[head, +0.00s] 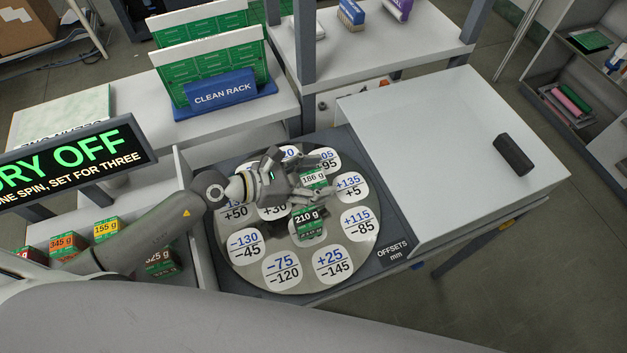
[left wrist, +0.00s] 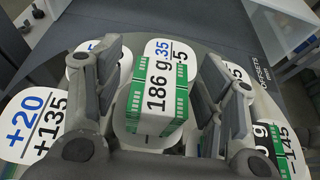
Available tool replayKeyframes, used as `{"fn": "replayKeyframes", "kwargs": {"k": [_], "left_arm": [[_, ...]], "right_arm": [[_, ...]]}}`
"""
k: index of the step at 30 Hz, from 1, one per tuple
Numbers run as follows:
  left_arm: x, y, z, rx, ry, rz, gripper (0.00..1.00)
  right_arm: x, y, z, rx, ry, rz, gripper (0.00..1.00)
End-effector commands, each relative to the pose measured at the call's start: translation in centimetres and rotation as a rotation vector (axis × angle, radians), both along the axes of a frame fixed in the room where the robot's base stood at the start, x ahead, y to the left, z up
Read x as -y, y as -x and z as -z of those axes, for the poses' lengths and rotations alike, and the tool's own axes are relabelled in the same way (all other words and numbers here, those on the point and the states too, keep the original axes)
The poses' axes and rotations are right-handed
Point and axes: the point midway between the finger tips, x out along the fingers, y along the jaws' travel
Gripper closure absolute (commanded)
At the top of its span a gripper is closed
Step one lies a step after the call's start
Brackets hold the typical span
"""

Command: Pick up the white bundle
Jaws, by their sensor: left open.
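A green-and-white bundle with a white label reading 186 g (head: 314,180) is at the upper right of the round number disc (head: 262,274). In the left wrist view this bundle (left wrist: 157,98) is in the middle, between my fingers. My left gripper (head: 318,174) is open around it, one finger on each side, with gaps showing in the left wrist view (left wrist: 161,62). A second white-labelled bundle, 210 g (head: 309,222), sits on the disc nearer to me. Part of it shows behind the right finger in the wrist view. My right gripper is not in view.
Bundles with orange and yellow labels (head: 106,230) stand in a white bin at left. A blue clean rack (head: 222,93) and a dark sign (head: 75,165) stand beyond. The white table (head: 440,160) at right is mostly clear, with a black block (head: 513,154).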

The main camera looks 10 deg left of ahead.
Motion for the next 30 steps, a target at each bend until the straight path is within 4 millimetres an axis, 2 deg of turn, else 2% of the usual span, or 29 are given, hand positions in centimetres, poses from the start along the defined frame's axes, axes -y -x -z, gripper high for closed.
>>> {"fn": "replayKeyframes", "kwargs": {"k": [7, 8, 18, 21, 30], "left_arm": [[0.1, -0.13, 0.11, 0.001, -0.002, -0.001, 0.36], [0.1, -0.13, 0.11, 0.001, -0.002, -0.001, 0.38], [0.08, -0.12, 0.09, 0.001, -0.001, -0.001, 0.82], [0.09, -0.15, 0.0, 0.003, 0.001, -0.001, 0.92], [0.1, -0.16, -0.29, 0.004, 0.0, -0.001, 0.93]], "right_arm": [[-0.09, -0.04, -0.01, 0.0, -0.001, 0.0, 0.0], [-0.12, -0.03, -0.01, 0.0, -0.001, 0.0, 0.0], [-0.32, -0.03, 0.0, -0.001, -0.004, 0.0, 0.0], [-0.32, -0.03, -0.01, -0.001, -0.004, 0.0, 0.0], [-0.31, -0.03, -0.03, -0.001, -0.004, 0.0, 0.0]]}}
